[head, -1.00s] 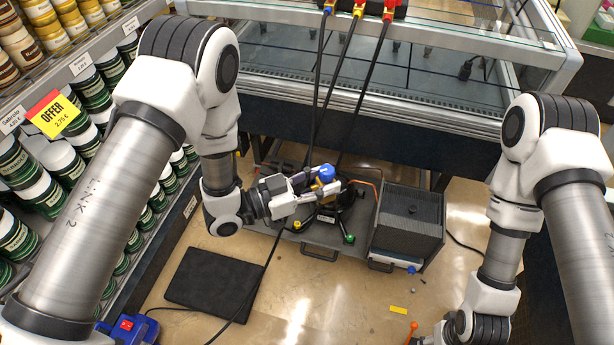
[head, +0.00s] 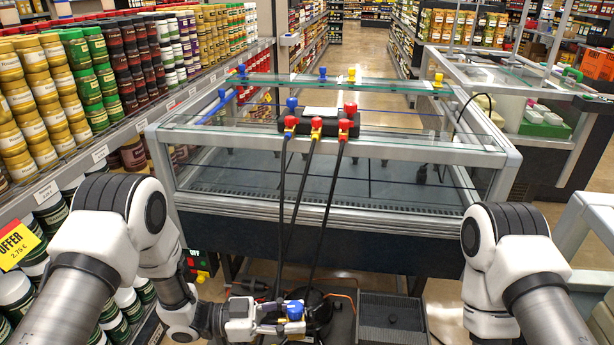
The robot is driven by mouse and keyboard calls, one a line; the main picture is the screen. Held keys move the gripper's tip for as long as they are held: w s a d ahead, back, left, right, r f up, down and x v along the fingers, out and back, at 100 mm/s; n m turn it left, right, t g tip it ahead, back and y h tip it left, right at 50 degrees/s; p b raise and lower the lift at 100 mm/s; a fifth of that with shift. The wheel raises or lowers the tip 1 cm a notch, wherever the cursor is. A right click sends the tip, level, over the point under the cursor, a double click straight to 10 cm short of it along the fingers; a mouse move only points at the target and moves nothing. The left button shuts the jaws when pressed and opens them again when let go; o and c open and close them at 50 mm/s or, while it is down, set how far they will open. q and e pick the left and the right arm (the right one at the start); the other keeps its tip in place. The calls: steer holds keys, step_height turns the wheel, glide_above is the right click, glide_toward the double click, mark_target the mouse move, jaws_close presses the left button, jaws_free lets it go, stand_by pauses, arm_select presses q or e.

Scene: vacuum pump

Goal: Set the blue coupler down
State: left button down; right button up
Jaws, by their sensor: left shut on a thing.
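My left gripper (head: 282,318) is low in the middle of the head view, shut on the blue coupler (head: 295,310). It holds the coupler over the dark equipment platform (head: 340,330). Whether the coupler touches anything beneath it cannot be told. My right gripper is out of view; only its upper arm shows at the right.
A gauge manifold (head: 320,122) with red and yellow fittings lies on the glass freezer (head: 330,185); dark hoses (head: 309,200) hang from it towards the platform. A grey open box (head: 392,318) stands right of my left gripper. Jar shelves (head: 110,90) line the left.

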arm_select(q)
steer(key=t, duration=0.1)
steer(key=w+n+t, duration=0.1)
steer(key=w+d+n+t, duration=0.1)
steer(key=shift+w+f+t+y, duration=0.25)
steer(key=shift+t+y, duration=0.05)
steer(key=shift+y, duration=0.1)
steer(key=w+a+f+n+t+y, duration=0.2)
steer(key=w+a+n+t+y, duration=0.6)
steer(key=t, duration=0.3)
steer(key=a+r+n+t+y, duration=0.1)
steer(key=a+n+t+y, duration=0.1)
steer(key=a+n+y, duration=0.5)
steer(key=s+r, duration=0.1)
steer(key=s+a+y, duration=0.1)
steer(key=s, duration=0.1)
steer(key=s+a+r+y, duration=0.1)
steer(key=shift+s+a+r, duration=0.15)
steer(key=shift+s+r, duration=0.05)
steer(key=shift+r, duration=0.15)
